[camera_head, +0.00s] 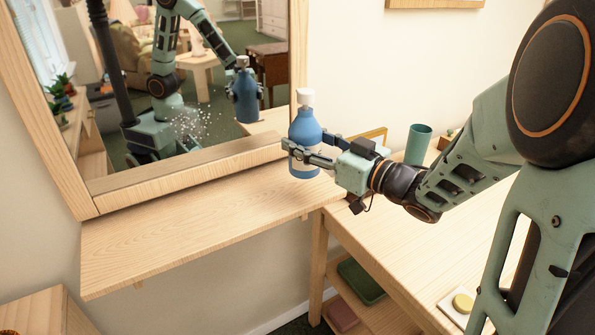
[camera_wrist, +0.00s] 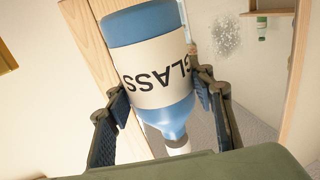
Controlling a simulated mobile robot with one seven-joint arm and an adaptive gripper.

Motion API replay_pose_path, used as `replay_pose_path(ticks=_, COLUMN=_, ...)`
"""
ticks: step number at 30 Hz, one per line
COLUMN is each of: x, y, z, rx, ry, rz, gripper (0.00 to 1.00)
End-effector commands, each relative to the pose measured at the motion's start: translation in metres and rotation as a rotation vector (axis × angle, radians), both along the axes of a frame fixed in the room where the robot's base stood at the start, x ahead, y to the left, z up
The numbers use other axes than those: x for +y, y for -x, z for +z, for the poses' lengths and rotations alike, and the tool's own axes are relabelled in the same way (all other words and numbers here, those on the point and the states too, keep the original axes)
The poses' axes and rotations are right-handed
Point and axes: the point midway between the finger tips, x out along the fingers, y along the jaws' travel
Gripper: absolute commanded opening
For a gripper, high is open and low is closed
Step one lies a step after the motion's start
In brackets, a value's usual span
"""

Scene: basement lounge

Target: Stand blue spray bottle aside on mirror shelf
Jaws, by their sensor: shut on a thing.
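The blue spray bottle (camera_head: 305,128), with a white top and a pale label, is upright in the head view. My gripper (camera_head: 308,157) is shut around its body from the right. The bottle is over the right end of the wooden mirror shelf (camera_head: 180,235), in front of the mirror's right frame. I cannot tell whether its base touches the shelf. In the wrist view, the bottle (camera_wrist: 148,60) appears upside down between my finger pads (camera_wrist: 165,108), with "GLASS" on its label. The mirror (camera_head: 215,90) reflects the bottle and my arm.
White specks (camera_head: 190,125) mark the mirror. The shelf's left and middle are clear. A wooden table (camera_head: 400,245) adjoins at right, with a green cup (camera_head: 418,145) behind my gripper and a yellow round thing (camera_head: 463,302) near the front. A wooden cabinet (camera_head: 40,315) stands at lower left.

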Motion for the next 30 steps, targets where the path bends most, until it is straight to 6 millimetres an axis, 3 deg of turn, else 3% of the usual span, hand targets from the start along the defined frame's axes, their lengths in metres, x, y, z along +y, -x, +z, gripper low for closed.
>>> replay_pose_path(ticks=3, x=0.006, y=-0.013, z=-0.02, rx=-0.005, ry=-0.003, rz=0.002, gripper=0.02)
replay_pose_path(ticks=9, x=0.011, y=-0.025, z=-0.032, rx=-0.006, ry=-0.003, rz=0.001, gripper=0.02)
replay_pose_path(ticks=14, x=0.012, y=-0.028, z=-0.036, rx=-0.005, ry=-0.003, rz=0.001, gripper=0.02)
replay_pose_path(ticks=24, x=0.015, y=-0.034, z=-0.072, rx=-0.006, ry=-0.003, rz=0.0, gripper=0.02)
replay_pose_path(ticks=30, x=0.015, y=-0.034, z=-0.071, rx=-0.006, ry=-0.003, rz=0.0, gripper=0.02)
